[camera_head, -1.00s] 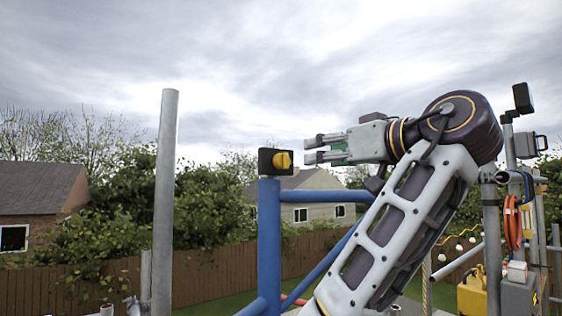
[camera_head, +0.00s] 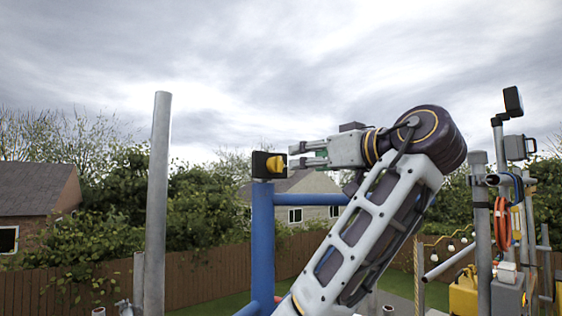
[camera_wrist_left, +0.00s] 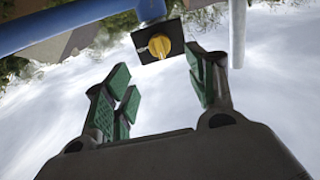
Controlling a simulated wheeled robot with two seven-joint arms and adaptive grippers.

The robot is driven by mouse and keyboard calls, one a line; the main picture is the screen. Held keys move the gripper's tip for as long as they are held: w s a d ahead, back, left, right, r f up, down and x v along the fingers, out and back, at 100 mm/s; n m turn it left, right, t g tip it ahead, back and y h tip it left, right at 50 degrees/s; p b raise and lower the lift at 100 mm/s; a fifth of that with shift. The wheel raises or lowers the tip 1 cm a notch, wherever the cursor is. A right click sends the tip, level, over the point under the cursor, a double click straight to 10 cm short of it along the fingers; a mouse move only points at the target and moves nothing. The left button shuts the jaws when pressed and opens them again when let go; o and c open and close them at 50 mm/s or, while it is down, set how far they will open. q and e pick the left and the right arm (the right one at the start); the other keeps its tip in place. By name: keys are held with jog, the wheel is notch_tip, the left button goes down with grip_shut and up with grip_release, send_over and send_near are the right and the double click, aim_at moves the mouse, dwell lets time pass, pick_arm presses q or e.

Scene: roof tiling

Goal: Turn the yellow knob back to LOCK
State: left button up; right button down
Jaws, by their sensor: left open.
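The yellow knob (camera_head: 275,165) sits on the right face of a small black box (camera_head: 259,165) on top of a blue post. In the left wrist view the knob (camera_wrist_left: 167,38) and box (camera_wrist_left: 143,43) show face-on. A pale marking lies on the box left of the knob; I cannot read it. My left gripper (camera_head: 296,156) is open and level, just right of the knob, with a small gap. In the left wrist view its green-padded fingers (camera_wrist_left: 158,70) are spread, nothing between them, with the knob beyond the tips. My right gripper is not in view.
The blue post (camera_head: 262,240) and its blue rails stand below the box. A grey pole (camera_head: 157,200) rises to the left. At the right stand more poles with an orange cable coil (camera_head: 502,222) and a yellow container (camera_head: 464,297). Open air surrounds the knob above.

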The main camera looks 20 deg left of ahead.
aim_at(281, 163)
pick_arm(q)
jog(key=p+x, duration=0.2)
jog(key=x, duration=0.7)
jog(key=shift+p, duration=0.4)
jog(key=shift+x, duration=1.05)
jog(key=shift+c, duration=0.7)
jog(key=c, duration=0.9)
